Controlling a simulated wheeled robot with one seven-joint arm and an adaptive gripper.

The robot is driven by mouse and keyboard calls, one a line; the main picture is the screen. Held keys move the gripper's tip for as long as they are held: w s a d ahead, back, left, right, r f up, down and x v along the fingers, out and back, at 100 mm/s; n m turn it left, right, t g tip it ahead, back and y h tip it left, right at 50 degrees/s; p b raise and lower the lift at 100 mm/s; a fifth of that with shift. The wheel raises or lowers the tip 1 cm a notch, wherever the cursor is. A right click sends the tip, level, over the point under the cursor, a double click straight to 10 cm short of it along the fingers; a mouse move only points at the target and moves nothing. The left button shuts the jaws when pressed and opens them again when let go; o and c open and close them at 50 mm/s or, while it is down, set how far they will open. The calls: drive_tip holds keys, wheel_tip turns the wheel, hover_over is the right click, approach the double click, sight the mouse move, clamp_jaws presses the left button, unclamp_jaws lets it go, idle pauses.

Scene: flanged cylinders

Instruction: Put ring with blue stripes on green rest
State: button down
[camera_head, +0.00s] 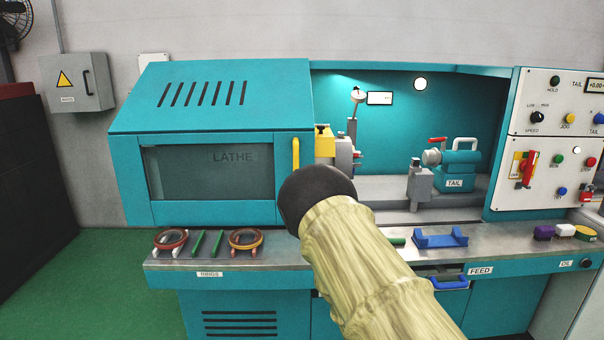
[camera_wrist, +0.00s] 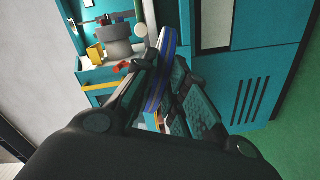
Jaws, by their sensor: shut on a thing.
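The ring with blue stripes (camera_wrist: 168,62) shows edge-on in the wrist view, with blue and pale bands. My gripper (camera_wrist: 162,82) is shut on it and holds it clear of the machine. In the head view my dark wrist and pale-sleeved arm hide the gripper and the ring. A green rest (camera_head: 197,244), two parallel green bars, lies empty on the front ledge at the left, between two other rings. Another green piece (camera_head: 397,241) shows beside my arm, mostly hidden; I cannot tell its full shape.
A brown-red ring (camera_head: 171,239) and an orange-brown ring (camera_head: 246,238) lie on rests either side of the green bars. A blue rest (camera_head: 440,240) stands empty on the metal ledge (camera_head: 284,252). The lathe door (camera_head: 210,170) rises behind. Small coloured blocks (camera_head: 564,231) sit far right.

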drive_tip(key=n, duration=0.5)
drive_tip(key=shift+s, duration=0.1)
idle(0.4)
